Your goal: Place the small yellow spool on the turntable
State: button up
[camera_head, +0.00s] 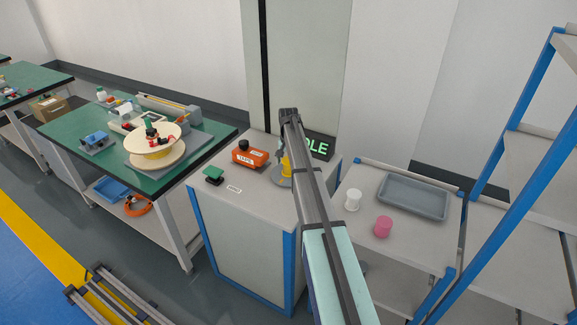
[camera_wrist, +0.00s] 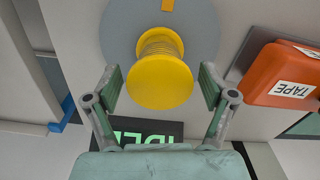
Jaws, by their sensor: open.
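The small yellow spool (camera_wrist: 161,72) stands on the grey round turntable (camera_wrist: 201,25) in the wrist view, with its near flange facing the camera. It appears upright on the disc, inside its rim. My gripper (camera_wrist: 162,88) is open, with one finger on each side of the spool and a visible gap at both sides. In the head view my arm partly covers the spool (camera_head: 286,164) and the turntable (camera_head: 281,181). The gripper fingers are hard to make out there.
An orange tape box (camera_head: 250,154) sits left of the turntable, and a display (camera_head: 318,146) stands behind it. A white spool (camera_head: 352,200), a pink spool (camera_head: 383,227) and a grey tray (camera_head: 413,198) are on the right table. A green-topped bench (camera_head: 200,140) stands left.

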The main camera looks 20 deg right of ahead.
notch_tip(320, 180, up, 11)
jog(key=b, duration=0.3)
jog(key=shift+f, duration=0.1)
dwell(1.1)
